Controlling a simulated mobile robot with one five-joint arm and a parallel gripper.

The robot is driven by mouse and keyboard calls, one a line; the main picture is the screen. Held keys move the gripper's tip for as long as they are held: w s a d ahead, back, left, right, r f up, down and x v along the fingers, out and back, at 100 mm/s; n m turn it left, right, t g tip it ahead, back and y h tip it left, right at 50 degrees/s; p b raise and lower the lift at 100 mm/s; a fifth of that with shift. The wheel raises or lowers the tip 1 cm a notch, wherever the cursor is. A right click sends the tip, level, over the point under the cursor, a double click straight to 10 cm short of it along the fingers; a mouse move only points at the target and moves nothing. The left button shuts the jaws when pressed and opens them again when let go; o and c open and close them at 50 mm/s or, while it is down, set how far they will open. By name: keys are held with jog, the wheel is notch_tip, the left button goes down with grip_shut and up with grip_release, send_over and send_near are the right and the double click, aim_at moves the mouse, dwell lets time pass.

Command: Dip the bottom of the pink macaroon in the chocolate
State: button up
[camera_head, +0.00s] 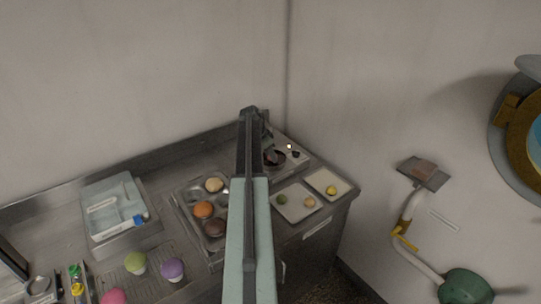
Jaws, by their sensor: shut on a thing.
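My arm rises from the bottom centre to a dark upper section near the back wall. My gripper and whatever it holds are hidden behind the arm. A round pink thing (113,297), possibly the pink macaroon, is cut off by the bottom edge at the lower left. A dark round vessel (274,158), possibly the chocolate, sits just right of the arm's dark section, partly covered by it. I cannot make out its contents.
Green (135,262) and purple (172,269) round sweets stand on the steel counter. Two pale trays (293,214) (343,184) with small sweets lie right, near the counter edge.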

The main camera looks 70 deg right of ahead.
jog(key=shift+r+p, duration=1.05)
jog(key=shift+r, duration=0.2)
notch_tip(320, 180, up, 6)
jog(key=p, duration=0.6)
dwell(0.6)
